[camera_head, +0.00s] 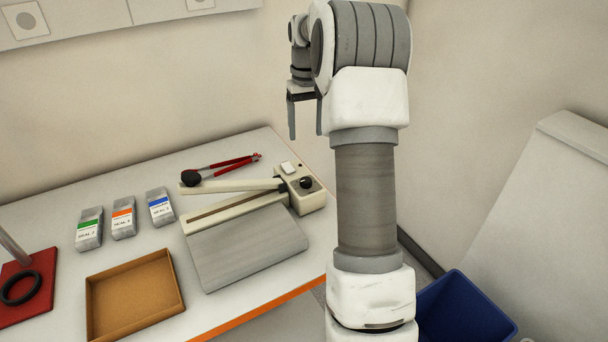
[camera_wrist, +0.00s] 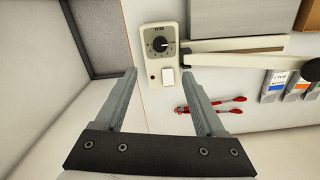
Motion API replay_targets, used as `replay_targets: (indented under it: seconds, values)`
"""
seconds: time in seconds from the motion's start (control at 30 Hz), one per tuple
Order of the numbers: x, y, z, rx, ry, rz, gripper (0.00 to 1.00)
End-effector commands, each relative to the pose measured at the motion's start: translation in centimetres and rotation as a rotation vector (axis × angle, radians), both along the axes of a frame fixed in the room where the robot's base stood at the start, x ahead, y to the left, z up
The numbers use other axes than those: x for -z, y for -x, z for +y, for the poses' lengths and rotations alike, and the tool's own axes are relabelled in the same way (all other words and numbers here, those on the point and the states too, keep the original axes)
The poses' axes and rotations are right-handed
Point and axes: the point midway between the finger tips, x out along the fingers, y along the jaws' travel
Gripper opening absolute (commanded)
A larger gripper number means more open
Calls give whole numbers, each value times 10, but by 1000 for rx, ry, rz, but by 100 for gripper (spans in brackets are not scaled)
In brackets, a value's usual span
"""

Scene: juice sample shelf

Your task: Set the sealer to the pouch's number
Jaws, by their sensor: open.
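The cream sealer (camera_head: 235,207) stands on the table with its long arm (camera_head: 230,186) slanting up from the base. Its control box has a black dial (camera_head: 306,183), also seen in the wrist view (camera_wrist: 160,44), and a white switch (camera_wrist: 168,76). The dial's setting is too small to read. My gripper (camera_head: 305,136) is open and empty, above the table's back right, pointing down over the control box.
A brown tray (camera_head: 176,272) and a red stand base (camera_head: 50,298) are at left. A blue bin (camera_head: 462,308) is on the floor at right.

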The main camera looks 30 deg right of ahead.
Motion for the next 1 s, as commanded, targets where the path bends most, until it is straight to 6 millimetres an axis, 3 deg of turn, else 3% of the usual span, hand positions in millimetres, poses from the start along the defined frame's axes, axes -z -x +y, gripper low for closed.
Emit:
replay_targets:
  seconds: [0.4,0.6,0.8,1.0]
  values:
    - [93,1,1,0,-3,5,72]
    - [129,1,1,0,-2,3,72]
    - [149,1,1,0,-1,2,72]
    - [153,0,1,-1,0,0,72]
